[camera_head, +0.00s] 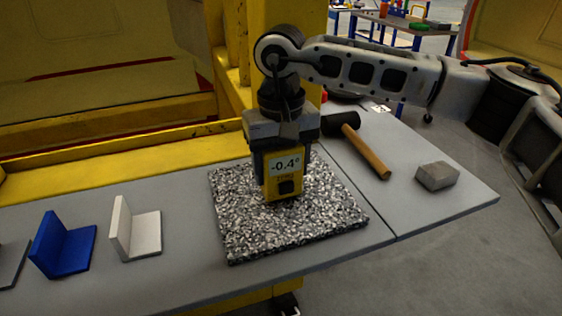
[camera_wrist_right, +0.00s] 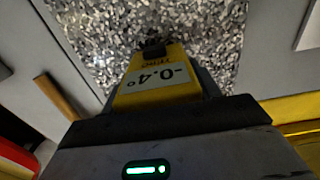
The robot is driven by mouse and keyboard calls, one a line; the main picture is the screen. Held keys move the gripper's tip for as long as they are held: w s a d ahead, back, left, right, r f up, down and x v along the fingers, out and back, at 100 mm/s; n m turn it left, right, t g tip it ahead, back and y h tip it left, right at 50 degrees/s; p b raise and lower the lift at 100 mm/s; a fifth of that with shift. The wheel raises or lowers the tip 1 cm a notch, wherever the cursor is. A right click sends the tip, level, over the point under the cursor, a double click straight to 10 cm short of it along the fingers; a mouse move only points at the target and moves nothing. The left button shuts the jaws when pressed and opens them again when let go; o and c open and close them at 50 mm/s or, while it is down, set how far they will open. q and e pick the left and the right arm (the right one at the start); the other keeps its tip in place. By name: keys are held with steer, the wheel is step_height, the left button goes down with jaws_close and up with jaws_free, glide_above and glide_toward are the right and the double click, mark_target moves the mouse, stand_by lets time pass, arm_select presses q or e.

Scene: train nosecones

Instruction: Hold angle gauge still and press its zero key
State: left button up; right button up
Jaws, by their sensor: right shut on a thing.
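The yellow angle gauge (camera_head: 270,178) stands upright on a speckled granite plate (camera_head: 232,220). Its display reads -0.4°, and its dark zero key (camera_head: 287,187) is on the front face below the display. My right gripper (camera_head: 283,145) comes down from above and is shut on the gauge. The right wrist view also shows the gauge (camera_wrist_right: 150,97), with the display and the dark key (camera_wrist_right: 153,49) uncovered and the speckled plate beyond. Nothing presses the key. My left gripper is in neither view.
On the grey table (camera_head: 190,265) a white angle bracket (camera_head: 145,245) and a blue one (camera_head: 72,250) stand to the left. A mallet (camera_head: 366,150) and a grey block (camera_head: 437,175) lie to the right. A yellow structure (camera_head: 120,150) runs behind the table. The table in front of the plate is clear.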

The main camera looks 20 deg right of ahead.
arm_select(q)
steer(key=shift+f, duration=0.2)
arm_select(e)
steer(key=shift+f, duration=0.15)
stand_by(0.5)
steer(key=o, duration=1.5)
steer(key=c, duration=1.2)
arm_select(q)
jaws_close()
